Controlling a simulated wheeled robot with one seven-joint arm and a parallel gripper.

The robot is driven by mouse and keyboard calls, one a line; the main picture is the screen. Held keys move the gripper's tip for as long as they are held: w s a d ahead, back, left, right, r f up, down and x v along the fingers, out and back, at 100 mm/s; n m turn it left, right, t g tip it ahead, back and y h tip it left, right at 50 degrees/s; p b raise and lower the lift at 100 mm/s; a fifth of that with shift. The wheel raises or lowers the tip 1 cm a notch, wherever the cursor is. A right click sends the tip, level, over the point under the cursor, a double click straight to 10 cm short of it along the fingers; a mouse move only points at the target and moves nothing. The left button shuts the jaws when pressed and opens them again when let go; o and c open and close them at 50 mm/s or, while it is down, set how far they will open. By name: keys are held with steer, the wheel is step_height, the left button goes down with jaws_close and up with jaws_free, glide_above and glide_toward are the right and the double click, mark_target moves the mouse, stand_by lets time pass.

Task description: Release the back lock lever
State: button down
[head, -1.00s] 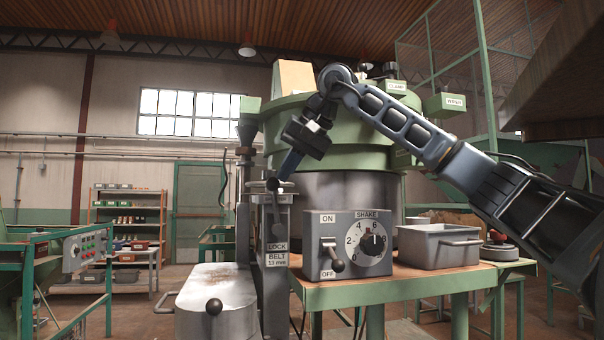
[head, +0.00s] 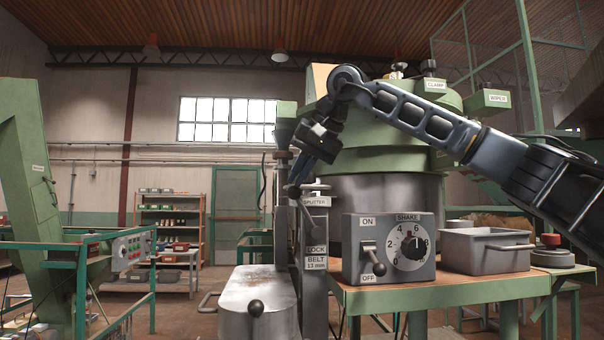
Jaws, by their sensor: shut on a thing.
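The lock lever (head: 304,213) is a thin dark bar with a round knob, on the metal post above the LOCK label (head: 316,250). It leans to the left, with its knob at the upper end. My gripper (head: 295,188) reaches down from the upper right and is shut on the knob end. The fingertips and much of the knob are small and dark here, so the exact hold is hard to see. A SPLITTER label (head: 316,201) shows just right of my gripper.
A grey control box (head: 388,248) with an ON/OFF switch and SHAKE dial stands right of the post. A grey metal bin (head: 485,250) sits on the green-edged table (head: 440,294). A metal trough (head: 258,302) with a ball knob is in front.

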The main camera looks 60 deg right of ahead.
steer(key=shift+w+a+f, duration=0.15)
steer(key=shift+a+f, duration=0.1)
steer(key=shift+f, duration=0.1)
steer(key=d+p+v, duration=0.1)
steer(key=p+v, duration=0.2)
steer(key=v, duration=0.5)
steer(key=shift+a+r, duration=0.25)
steer(key=shift+a, duration=0.05)
stand_by(0.3)
